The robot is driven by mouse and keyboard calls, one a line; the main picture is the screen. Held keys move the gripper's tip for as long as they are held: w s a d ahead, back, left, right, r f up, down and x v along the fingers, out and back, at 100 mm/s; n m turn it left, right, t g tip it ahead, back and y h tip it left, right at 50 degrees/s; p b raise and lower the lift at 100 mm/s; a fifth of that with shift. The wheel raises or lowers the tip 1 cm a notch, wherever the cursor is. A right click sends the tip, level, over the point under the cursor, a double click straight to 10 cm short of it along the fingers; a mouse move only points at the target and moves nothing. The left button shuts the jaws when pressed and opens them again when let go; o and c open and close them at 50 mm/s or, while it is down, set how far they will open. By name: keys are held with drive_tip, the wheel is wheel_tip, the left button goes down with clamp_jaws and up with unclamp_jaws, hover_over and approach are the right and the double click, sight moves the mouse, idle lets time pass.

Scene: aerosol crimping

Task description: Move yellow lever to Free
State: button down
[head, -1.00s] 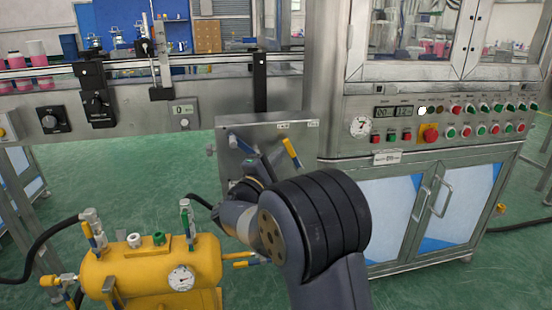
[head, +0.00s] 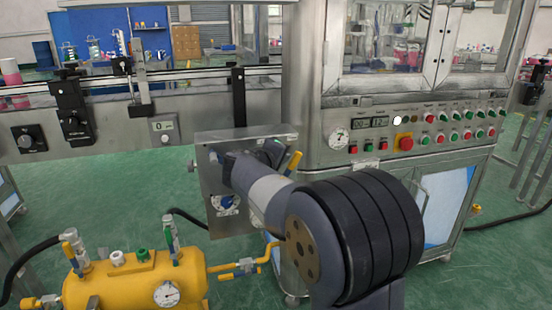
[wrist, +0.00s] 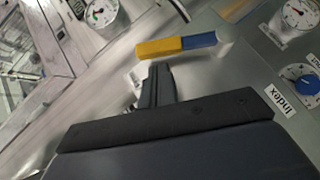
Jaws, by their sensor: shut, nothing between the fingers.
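The yellow lever (wrist: 160,47) shows in the wrist view as a bar with a yellow part and a blue part, beside the steel panel. In the head view, a yellow lever (head: 295,161) shows on the upper right of the panel (head: 216,213), partly hidden by my arm. My gripper (wrist: 160,68) is shut and empty; its fingertips lie just below the lever in the wrist view. I cannot tell whether they touch it. In the head view my arm hides the fingers. No "Free" label is readable.
In the wrist view, a blue knob (wrist: 300,77) stands by an "Index" label (wrist: 279,100), with gauges (wrist: 296,14) and (wrist: 99,13) nearby. In the head view, a yellow tank (head: 135,282) stands lower left, and a steel cabinet with buttons (head: 425,130) stands right.

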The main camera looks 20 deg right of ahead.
drive_tip(key=shift+d, duration=0.45)
drive_tip(key=shift+d, duration=0.15)
idle(0.3)
drive_tip(key=shift+s, duration=0.1)
